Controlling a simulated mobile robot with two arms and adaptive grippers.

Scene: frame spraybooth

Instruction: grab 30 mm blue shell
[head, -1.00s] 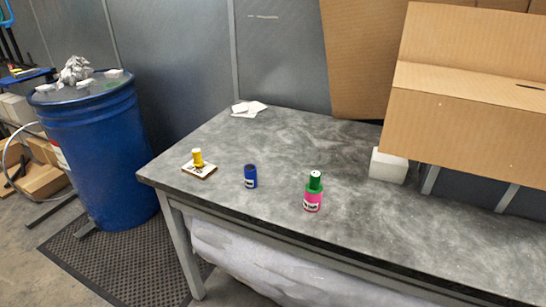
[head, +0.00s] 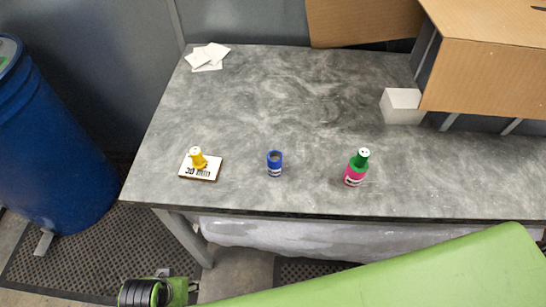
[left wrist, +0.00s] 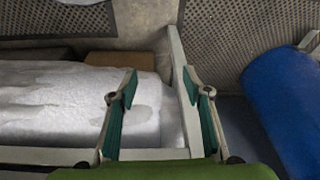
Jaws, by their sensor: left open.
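A small blue shell (head: 275,163), an upright open-topped cylinder with a white label, stands on the grey table in the head view. Its label is too small to read. To its left, a yellow piece (head: 198,159) stands on a square plate (head: 210,172) marked "30 mm". My left gripper (left wrist: 160,88) is open and empty in the left wrist view, over the area beside the table frame, away from the shell. My right gripper is out of view.
The grey table (head: 290,100) has clear room behind the pieces. White sheets (head: 207,57) lie at the back left; a white block (head: 402,105) and cardboard box (head: 485,80) stand at the right. A blue drum (head: 45,150) stands left; it also shows in the wrist view (left wrist: 290,100).

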